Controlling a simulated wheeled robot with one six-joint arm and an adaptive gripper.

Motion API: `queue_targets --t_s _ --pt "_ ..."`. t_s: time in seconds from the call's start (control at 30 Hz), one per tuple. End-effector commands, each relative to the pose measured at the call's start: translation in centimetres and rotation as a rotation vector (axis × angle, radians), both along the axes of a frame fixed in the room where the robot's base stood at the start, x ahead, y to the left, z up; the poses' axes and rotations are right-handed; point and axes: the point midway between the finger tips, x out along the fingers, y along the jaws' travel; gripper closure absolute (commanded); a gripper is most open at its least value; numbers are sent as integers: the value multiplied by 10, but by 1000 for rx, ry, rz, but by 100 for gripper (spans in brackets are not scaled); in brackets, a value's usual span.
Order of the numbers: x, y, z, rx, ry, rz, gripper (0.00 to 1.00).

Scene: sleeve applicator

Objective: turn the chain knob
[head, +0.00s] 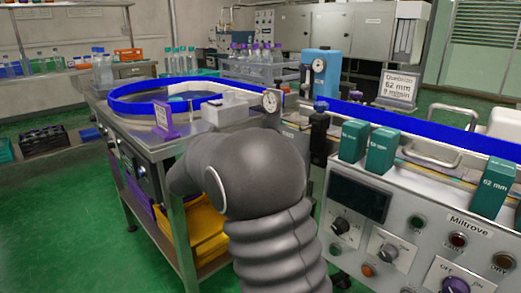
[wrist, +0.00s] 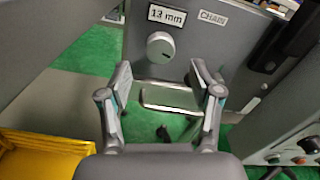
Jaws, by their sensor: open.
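The chain knob (wrist: 160,47) is a pale round dial on a dark grey panel in the wrist view. A label reading "13 mm" (wrist: 167,15) is above it, and a label reading "CHAIN" (wrist: 213,18) is to its upper right. My gripper (wrist: 161,70) is open and empty, with one finger on each side of the picture below the knob. The knob appears between and beyond the fingertips, with neither finger seen touching it. In the head view my arm hides the gripper, and I cannot make out the chain knob.
A metal bar handle (wrist: 170,98) is below the knob. A yellow bin (wrist: 40,155) is at lower left. In the head view, a control panel marked Miltrove (head: 468,226) with several knobs stands to the right, and a steel table (head: 165,149) stands to the left.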

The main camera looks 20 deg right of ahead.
Motion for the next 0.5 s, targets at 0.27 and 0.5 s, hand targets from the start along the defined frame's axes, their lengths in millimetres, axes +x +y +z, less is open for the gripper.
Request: queue_targets --t_s 0.27,0.5 --pt "-17 49 0 0 0 3 36" --pt "-24 67 0 -1 1 1 36"
